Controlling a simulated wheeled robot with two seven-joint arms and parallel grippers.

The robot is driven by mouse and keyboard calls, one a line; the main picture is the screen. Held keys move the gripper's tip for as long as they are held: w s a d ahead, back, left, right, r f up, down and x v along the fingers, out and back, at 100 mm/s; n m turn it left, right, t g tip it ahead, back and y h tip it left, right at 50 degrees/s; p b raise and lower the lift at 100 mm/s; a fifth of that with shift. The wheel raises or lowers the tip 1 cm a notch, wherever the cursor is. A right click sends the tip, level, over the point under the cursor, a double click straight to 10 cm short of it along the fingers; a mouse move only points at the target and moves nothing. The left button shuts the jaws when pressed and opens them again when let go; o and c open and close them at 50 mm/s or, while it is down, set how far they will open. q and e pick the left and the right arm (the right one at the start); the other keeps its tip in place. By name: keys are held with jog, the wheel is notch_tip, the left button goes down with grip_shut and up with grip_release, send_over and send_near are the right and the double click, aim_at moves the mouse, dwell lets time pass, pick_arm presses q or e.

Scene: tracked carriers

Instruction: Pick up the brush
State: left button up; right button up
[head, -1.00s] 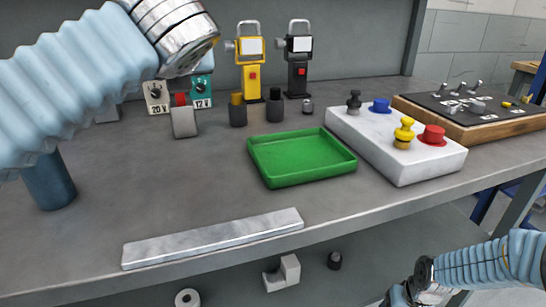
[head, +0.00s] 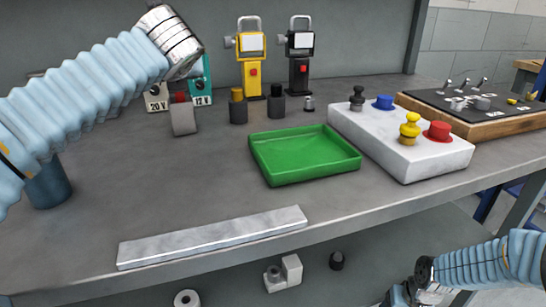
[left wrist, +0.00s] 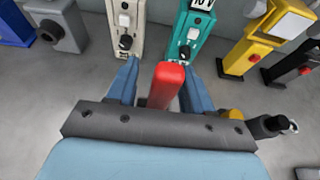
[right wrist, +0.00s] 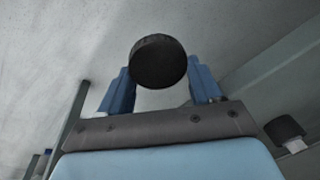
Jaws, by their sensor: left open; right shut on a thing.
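A grey block with a red top (head: 183,118) stands on the bench toward the back left. The red piece also shows in the left wrist view (left wrist: 167,84). It looks like a handle; I cannot tell surely that it is the brush. My left gripper (left wrist: 158,66) is open, and the red piece shows between its fingers, not gripped. In the head view my left arm ends above and behind the block, its fingers not clearly seen. My right gripper (right wrist: 160,66) is shut on a black round-ended thing (right wrist: 158,62), low at the right, below bench height.
A green tray (head: 305,176) lies mid-bench, with a white button box (head: 430,163) right of it. A flat metal bar (head: 212,238) lies along the front edge. Yellow (head: 252,72) and black (head: 299,74) stands are at the back. A blue cup (head: 48,188) is at left.

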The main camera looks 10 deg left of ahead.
pick_arm(q)
grip_shut()
dwell(0.3)
